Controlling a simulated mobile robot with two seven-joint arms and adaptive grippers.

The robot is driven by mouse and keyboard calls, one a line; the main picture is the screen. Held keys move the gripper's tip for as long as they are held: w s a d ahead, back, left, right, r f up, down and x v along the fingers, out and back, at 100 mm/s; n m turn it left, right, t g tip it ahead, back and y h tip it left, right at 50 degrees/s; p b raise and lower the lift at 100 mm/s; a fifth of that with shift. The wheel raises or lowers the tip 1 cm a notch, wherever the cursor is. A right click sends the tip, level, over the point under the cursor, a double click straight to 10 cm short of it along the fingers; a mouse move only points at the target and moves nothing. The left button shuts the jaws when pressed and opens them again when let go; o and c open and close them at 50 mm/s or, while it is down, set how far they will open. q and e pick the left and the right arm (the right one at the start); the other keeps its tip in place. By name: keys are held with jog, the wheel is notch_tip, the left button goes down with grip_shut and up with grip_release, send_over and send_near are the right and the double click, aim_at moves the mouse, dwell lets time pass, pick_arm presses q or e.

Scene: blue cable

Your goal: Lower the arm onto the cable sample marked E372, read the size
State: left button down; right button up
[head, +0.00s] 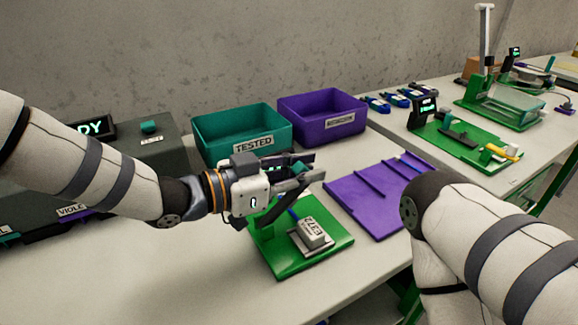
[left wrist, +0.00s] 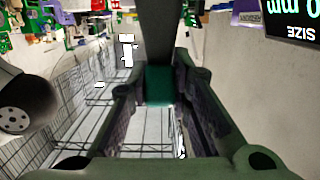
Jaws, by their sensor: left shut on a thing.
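The cable sample marked E372 (head: 309,227) lies on a green base plate (head: 320,252); its white tag block faces me and a bit of blue cable shows behind it. My left gripper (head: 308,172) is above the far side of this plate. In the left wrist view its fingers are closed on a teal-green piece (left wrist: 158,86), which looks like part of the gauge's arm. A dark bar stands behind that piece. A black size display (left wrist: 291,18) is partly in the left wrist view, upside down; only "SIZE" and "0 mm" are readable. My right gripper is not in view.
A teal box labelled TESTED (head: 222,128) and a purple box (head: 313,112) stand behind. A purple ribbed tray (head: 365,205) lies right of the plate. Several blue cable samples (head: 396,100) and another green gauge (head: 470,140) are farther right. The table's front left is clear.

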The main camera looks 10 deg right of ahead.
pick_arm(q)
jog(key=d+f+y, duration=0.1)
jog(key=d+f+g+y, duration=0.1)
jog(key=shift+w+d+f+y, duration=0.1)
jog(key=shift+w+d+y, duration=0.15)
jog(key=shift+w+y, duration=0.15)
jog(key=shift+d+f, duration=0.2)
jog(key=shift+f, duration=0.35)
jog(key=shift+w+d+f+y, duration=0.1)
jog(key=shift+d+f+y, duration=0.2)
jog(key=shift+f+y, duration=0.3)
jog(key=shift+f, duration=0.45)
jog(key=c, duration=1.4)
grip_release()
jog(key=shift+c, duration=0.2)
notch_tip(320, 180, up, 6)
send_over(270, 215)
